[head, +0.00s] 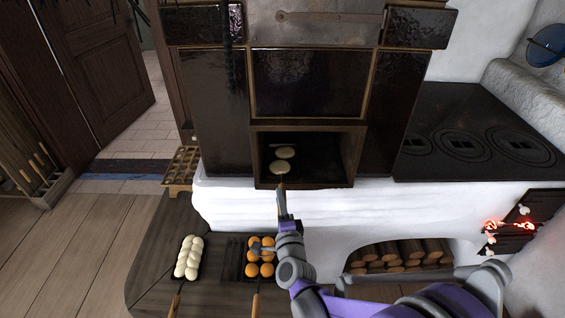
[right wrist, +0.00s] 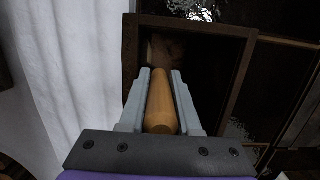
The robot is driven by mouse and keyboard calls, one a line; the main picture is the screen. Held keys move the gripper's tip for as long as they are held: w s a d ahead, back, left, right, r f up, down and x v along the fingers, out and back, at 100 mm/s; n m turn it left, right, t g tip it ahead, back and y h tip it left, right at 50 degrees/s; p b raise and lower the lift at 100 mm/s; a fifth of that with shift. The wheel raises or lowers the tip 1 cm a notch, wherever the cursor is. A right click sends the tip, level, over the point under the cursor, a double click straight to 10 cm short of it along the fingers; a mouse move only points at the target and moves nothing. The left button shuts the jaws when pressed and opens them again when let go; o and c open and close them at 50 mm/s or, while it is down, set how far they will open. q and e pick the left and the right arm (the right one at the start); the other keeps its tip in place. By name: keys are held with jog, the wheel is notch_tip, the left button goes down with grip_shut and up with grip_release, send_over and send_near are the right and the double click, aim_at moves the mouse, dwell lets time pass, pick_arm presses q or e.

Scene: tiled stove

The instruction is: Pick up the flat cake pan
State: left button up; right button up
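Two pale round flat cakes (head: 282,160) lie in the dark oven opening (head: 348,160) in the stove's front. The flat cake pan under them is too dark to make out. Its wooden handle (head: 282,181) points out of the opening towards me. My right gripper (head: 282,192) is at this handle, just in front of the opening's lower edge. In the right wrist view the wooden handle (right wrist: 161,105) lies lengthwise between the two grey fingers, which look closed against its sides. My left gripper is not in view.
A moulded wooden tray (head: 182,168) is at left. Firewood (head: 400,254) fills a niche; a fire (head: 510,228) burns at right.

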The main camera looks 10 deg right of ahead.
grip_shut()
dwell(1.0)
